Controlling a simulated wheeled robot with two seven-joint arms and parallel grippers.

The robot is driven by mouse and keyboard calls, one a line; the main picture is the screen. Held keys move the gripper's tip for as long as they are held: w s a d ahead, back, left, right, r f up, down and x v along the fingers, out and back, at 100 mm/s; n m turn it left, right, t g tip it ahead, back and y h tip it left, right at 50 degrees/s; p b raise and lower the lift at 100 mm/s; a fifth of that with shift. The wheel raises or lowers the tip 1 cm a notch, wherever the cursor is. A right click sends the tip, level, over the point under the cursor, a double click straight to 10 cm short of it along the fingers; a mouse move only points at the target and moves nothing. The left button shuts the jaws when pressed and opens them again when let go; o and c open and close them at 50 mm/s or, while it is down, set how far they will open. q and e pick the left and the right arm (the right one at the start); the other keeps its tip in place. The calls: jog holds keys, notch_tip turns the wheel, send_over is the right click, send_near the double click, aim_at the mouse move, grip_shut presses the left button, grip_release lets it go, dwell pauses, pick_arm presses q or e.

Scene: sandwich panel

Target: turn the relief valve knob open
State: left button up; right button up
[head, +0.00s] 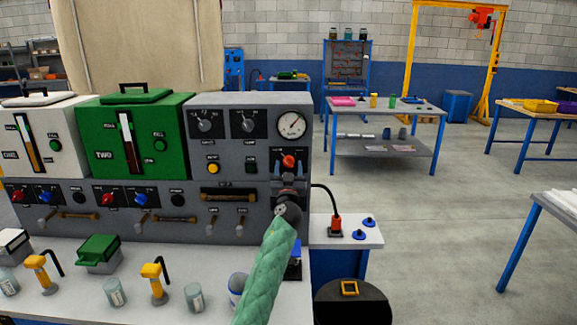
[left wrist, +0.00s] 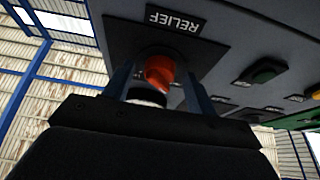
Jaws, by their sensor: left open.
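The relief valve knob (head: 288,161) is orange-red and sits on a dark plate at the right end of the grey panel, below the round gauge. My left gripper (head: 288,180) is just below it in the head view, at the end of my green-sleeved arm. In the left wrist view the knob (left wrist: 159,72) shows between the two blue fingers of my left gripper (left wrist: 157,78), under an upside-down RELIEF label (left wrist: 174,19). The fingers are open, one on each side. I cannot tell whether they touch the knob. My right gripper is out of view.
The gauge (head: 291,125) is above the knob. A yellow button (head: 213,168) and a wide handle (head: 228,196) are to its left. A black cable runs to a red-topped plug (head: 336,226) at the right. The green tank (head: 135,138) stands farther left.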

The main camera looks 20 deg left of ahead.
pick_arm(q)
jog(key=shift+w+r, duration=0.15)
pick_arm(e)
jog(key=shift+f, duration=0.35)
pick_arm(q)
jog(key=shift+c, duration=0.5)
jog(key=c, duration=0.9)
jog(key=shift+a, duration=0.1)
